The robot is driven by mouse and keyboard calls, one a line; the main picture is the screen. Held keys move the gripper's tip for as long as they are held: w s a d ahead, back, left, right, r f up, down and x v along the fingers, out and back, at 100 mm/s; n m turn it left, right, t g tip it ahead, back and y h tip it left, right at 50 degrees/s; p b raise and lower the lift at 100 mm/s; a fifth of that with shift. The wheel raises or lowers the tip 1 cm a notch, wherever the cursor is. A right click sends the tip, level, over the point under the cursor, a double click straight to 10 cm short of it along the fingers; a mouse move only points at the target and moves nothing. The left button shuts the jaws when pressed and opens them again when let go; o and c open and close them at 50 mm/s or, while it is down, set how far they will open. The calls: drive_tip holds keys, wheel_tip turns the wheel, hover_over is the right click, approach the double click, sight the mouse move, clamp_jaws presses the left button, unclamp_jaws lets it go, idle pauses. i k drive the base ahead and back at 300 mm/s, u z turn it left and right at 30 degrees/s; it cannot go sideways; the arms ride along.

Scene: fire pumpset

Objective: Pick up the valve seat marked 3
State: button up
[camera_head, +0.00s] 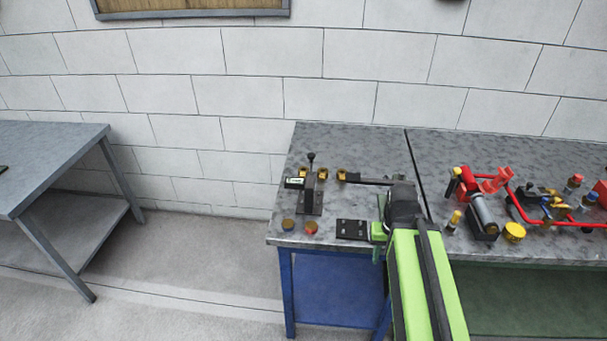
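Several small yellow-and-black pieces stand in a row at the back of the left grey bench: one at the left (303,173), one in the middle (322,174) and one at the right (341,175). They may be valve seats, but no number is legible, so I cannot tell which is marked 3. My green arm reaches in from the lower right over the bench. My gripper (404,206) is at its dark far end, to the right of the row. Its fingers are not clear, and I cannot tell whether it is open or holds anything. A dark bar joins the gripper area visually to the right piece.
A black lever on a plate (311,200), two round knobs (299,226) and a black holed plate (352,229) are on the left bench. Red piping and pump parts (520,205) crowd the right bench. Another grey table (50,150) stands far left, with open floor between.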

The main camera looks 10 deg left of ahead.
sight(302, 171)
drive_tip(key=z, duration=0.4)
drive_tip(key=k, duration=0.1)
drive_tip(key=u, duration=2.8)
drive_tip(key=i, duration=1.9)
drive_tip(key=z, duration=1.8)
drive_tip(key=i, duration=1.05)
drive_tip(key=u, duration=0.05)
